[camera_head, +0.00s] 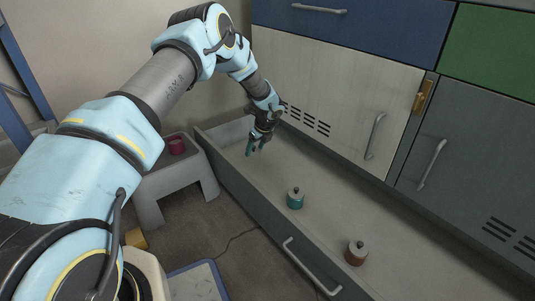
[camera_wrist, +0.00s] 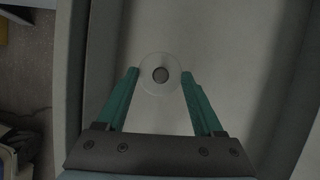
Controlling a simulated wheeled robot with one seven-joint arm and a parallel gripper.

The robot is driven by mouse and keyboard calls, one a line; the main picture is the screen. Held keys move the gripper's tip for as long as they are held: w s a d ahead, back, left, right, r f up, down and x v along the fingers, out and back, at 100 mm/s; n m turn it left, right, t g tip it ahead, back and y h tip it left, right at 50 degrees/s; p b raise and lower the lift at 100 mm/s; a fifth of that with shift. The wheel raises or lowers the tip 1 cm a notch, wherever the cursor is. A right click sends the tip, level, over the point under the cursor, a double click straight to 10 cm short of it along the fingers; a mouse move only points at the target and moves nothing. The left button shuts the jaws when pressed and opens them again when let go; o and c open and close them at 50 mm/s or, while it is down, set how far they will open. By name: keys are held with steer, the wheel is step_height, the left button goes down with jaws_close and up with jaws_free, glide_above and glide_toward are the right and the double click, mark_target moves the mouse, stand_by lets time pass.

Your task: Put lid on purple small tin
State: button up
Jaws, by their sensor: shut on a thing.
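The small purple tin (camera_head: 176,147) stands upright on a low grey stool at the left, with no knobbed lid visible on top. My gripper (camera_head: 252,150) is over the far left end of the open drawer, to the right of the tin and apart from it. In the wrist view, the teal fingers of my gripper (camera_wrist: 160,85) are shut on a pale round lid (camera_wrist: 160,88) with a dark round knob at its middle. The lid cannot be made out in the head view.
The grey stool (camera_head: 150,188) stands beside the open drawer (camera_head: 236,190). In the drawer are a teal tin (camera_head: 295,201) and a brown tin (camera_head: 355,256), both with knobbed lids. Cabinet doors (camera_head: 340,95) rise behind the drawer. A blue-edged platform (camera_head: 197,283) is at the bottom.

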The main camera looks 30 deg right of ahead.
steer(key=w+a+r+p, duration=0.1)
steer(key=w+a+r, duration=0.1)
steer(key=w+a, duration=0.1)
steer(key=w+a+r+n+p, duration=0.1)
steer(key=w+a+r+p, duration=0.1)
steer(key=a, duration=0.3)
steer(key=w+a+r+n+y+p, duration=0.1)
steer(key=w+a+r+p, duration=0.1)
steer(key=w+a+r, duration=0.1)
steer(key=shift+w+a+r, duration=0.15)
steer(key=shift+w+a, duration=0.05)
steer(key=shift+a, duration=0.2)
steer(key=shift+w+a+r, duration=0.1)
steer(key=shift+w+a, duration=0.1)
steer(key=shift+a, duration=0.2)
steer(key=w+a+r+n+p, duration=0.1)
steer(key=w+a+r+p, duration=0.15)
steer(key=a, duration=0.45)
steer(key=w+a+r+n+p, duration=0.2)
steer(key=w+a+r, duration=0.1)
steer(key=a, duration=0.3)
steer(key=shift+g+y, duration=0.4)
steer(key=f+b, duration=0.2)
steer(key=f, duration=0.1)
steer(key=f+b, duration=0.1)
steer(key=shift+a+f, duration=0.2)
steer(key=shift+a, duration=0.15)
steer(key=shift+f+b, duration=0.6)
steer(key=shift+f, duration=0.45)
steer(key=shift+p, duration=0.45)
